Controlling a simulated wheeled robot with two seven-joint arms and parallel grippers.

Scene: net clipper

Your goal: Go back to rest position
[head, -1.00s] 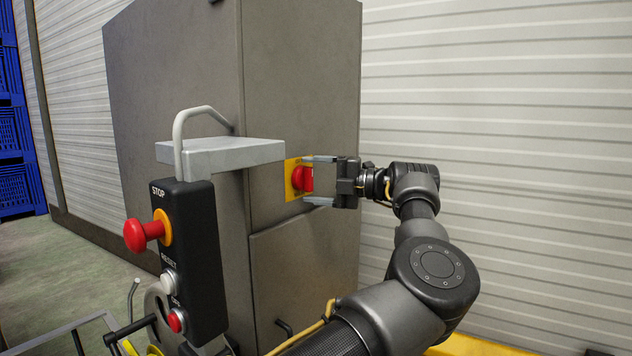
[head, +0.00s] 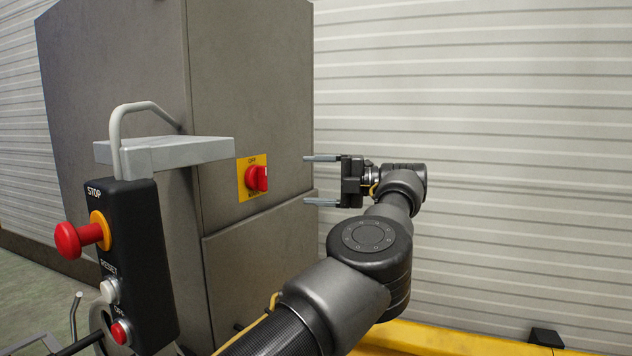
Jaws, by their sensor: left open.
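My left gripper (head: 321,181) is open and empty, its two fingers pointing left. It is to the right of the red rotary switch (head: 257,178) and apart from it. The switch sits on a yellow plate (head: 243,191) on the side of the grey cabinet (head: 223,85). My left arm reaches up from the bottom of the picture, bent at the elbow. My right gripper is not in view.
A black control box (head: 144,262) with a red STOP knob (head: 80,238) and smaller buttons stands at the left, below a grey bracket (head: 165,151). A ribbed pale wall (head: 500,130) is behind. A yellow rail (head: 450,340) runs along the lower right.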

